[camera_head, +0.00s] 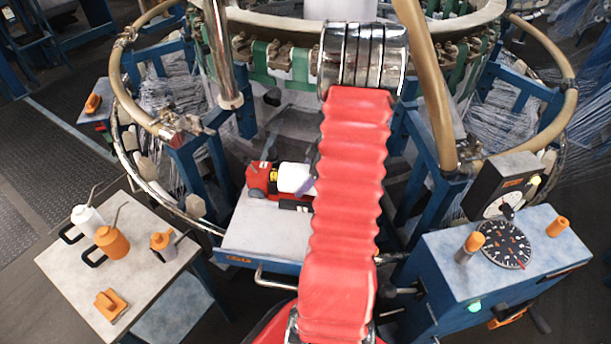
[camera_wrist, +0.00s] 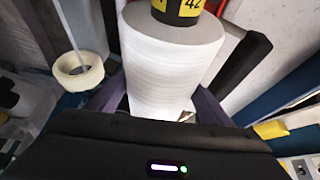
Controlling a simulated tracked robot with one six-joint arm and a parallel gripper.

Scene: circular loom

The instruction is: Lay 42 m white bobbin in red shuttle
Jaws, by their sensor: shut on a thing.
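The white bobbin (camera_wrist: 165,65) fills the middle of the wrist view, with a yellow and black label reading 42 at its far end. My gripper (camera_wrist: 158,105) has one dark finger on each side of it and is shut on it. In the head view the white bobbin (camera_head: 294,178) lies roughly level, its label end towards the red shuttle (camera_head: 259,177) above the grey shelf. Whether the bobbin is inside the shuttle or just above it, I cannot tell. My red-sleeved arm hides most of the gripper and the bobbin's right end.
A side table (camera_head: 70,268) with bottles stands at the left. A blue control box (camera_head: 510,250) with a dial stands at the right. Blue loom posts and a curved tan rail (camera_head: 430,80) flank my arm. A pale tape-like ring (camera_wrist: 78,77) shows left of the bobbin.

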